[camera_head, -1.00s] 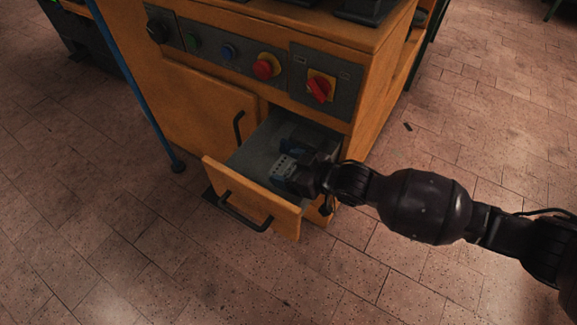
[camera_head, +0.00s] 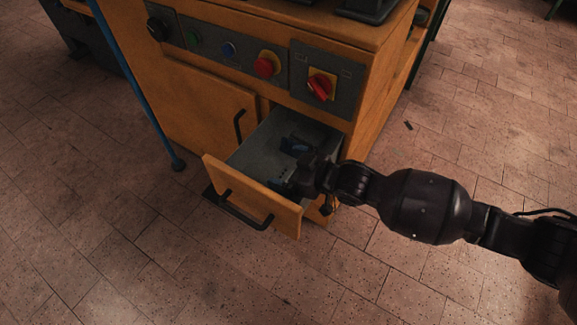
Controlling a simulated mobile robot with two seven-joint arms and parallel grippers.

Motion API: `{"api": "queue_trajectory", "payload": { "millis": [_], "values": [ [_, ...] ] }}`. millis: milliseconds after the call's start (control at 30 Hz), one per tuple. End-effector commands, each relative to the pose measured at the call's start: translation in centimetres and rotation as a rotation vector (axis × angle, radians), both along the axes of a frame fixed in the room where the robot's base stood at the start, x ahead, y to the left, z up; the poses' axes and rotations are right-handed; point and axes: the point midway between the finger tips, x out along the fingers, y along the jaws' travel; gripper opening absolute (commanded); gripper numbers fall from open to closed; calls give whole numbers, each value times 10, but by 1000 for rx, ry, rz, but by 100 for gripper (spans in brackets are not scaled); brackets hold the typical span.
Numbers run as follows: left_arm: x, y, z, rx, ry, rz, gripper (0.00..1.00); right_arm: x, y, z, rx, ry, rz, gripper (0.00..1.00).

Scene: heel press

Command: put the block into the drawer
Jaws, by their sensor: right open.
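The drawer (camera_head: 252,151) of the wooden cabinet is pulled out, with a grey inside and a wooden front with a dark handle. My right gripper (camera_head: 291,165) is open over the right part of the drawer, with a blue pad showing on its far finger. The pale studded block no longer shows between the fingers. A small dim dotted patch (camera_head: 281,182) behind the drawer front, beside the near finger, may be part of the block; most of it is hidden or in shadow. My left gripper is out of view.
The cabinet (camera_head: 205,105) has a closed door left of the drawer and a panel with knobs and a red button (camera_head: 264,67) above. A blue post (camera_head: 140,90) stands at the left. The tiled floor in front is clear.

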Motion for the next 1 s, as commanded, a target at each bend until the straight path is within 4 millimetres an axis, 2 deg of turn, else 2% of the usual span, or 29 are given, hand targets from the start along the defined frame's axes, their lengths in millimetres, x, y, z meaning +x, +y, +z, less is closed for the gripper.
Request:
{"api": "queue_trajectory", "payload": {
  "millis": [67, 333, 600, 800, 1000],
  "values": [
    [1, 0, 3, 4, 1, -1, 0, -3, -4, 7, -6, 2, 0, 100],
    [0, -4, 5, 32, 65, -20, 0, -28, -42, 34, -2, -8, -1, 100],
    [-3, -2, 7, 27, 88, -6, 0, -54, -76, 50, 1, -7, 0, 100],
    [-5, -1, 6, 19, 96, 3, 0, -63, -88, 54, 2, -3, -1, 100],
    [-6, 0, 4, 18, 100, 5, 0, -65, -90, 54, 4, -2, 0, 100]
  ]
}}
